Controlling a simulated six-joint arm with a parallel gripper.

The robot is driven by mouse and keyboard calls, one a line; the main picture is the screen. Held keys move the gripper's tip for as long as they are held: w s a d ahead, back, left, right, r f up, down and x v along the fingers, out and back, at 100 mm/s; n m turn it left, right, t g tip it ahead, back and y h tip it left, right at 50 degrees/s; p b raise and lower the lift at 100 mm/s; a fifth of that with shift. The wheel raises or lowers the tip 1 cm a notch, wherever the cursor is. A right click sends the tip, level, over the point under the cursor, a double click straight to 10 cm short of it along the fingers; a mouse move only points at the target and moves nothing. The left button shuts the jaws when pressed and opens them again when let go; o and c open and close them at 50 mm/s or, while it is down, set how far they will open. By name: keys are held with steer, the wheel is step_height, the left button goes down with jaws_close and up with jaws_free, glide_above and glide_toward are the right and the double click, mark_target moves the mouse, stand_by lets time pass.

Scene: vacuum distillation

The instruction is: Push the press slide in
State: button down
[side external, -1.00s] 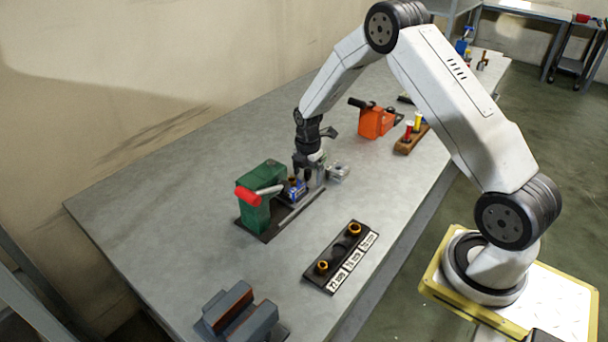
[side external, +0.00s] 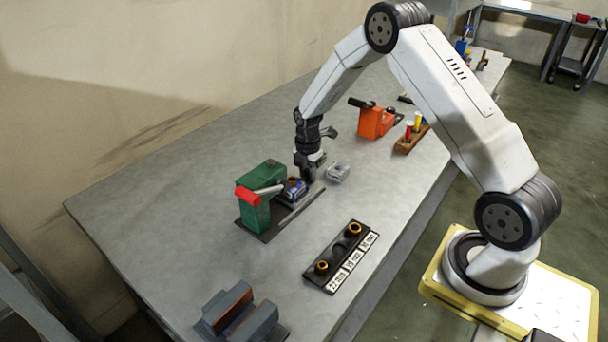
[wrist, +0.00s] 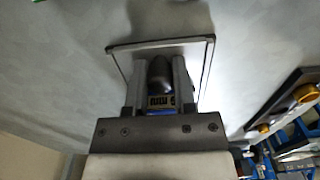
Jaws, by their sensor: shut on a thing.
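The green press (side external: 258,208) with a red-ended lever (side external: 247,196) stands on a dark base at the left-middle of the table. The slide, a blue and grey block with a brass ring (side external: 293,182), sits at the press's right side. My gripper (side external: 309,178) is low, just right of the slide. In the wrist view my gripper's fingers (wrist: 159,82) are shut on a dark rounded piece (wrist: 160,70) with a blue label below it. I cannot tell whether this piece belongs to the slide. The press is out of the wrist view.
A clear small object (side external: 338,173) lies close to the right of my gripper. A black rack with gold rings (side external: 333,278) lies in front. An orange machine (side external: 374,122) and a wooden holder (side external: 407,143) stand behind. A grey vise-like block (side external: 218,307) is at the front left.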

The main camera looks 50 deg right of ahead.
mark_target(292, 179)
steer(key=shift+a, duration=3.45)
steer(key=shift+c, duration=2.2)
jaws_free()
steer(key=shift+r, duration=0.1)
steer(key=shift+r, duration=3.4)
